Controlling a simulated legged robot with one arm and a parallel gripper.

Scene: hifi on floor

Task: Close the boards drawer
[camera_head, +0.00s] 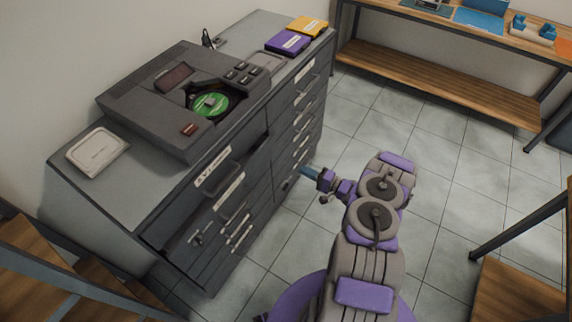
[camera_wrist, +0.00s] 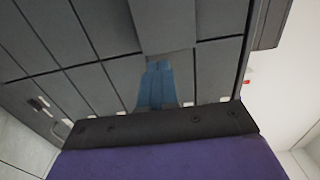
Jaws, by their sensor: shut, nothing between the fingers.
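A dark grey cabinet (camera_head: 215,235) with two columns of labelled drawers stands at the left in the head view. The labels are too small to read, so I cannot tell which drawer is the boards drawer. A drawer front (camera_head: 215,175) high in the near column has a white label and a handle. In the wrist view my blue fingers (camera_wrist: 157,88) point at the grey drawer fronts (camera_wrist: 95,85); contact cannot be told.
On the cabinet top are a grey machine with a green disc (camera_head: 208,103), a white box (camera_head: 97,151), and purple (camera_head: 288,43) and yellow (camera_head: 307,26) cases. A wooden bench (camera_head: 440,85) stands behind. Tiled floor (camera_head: 400,135) is clear between.

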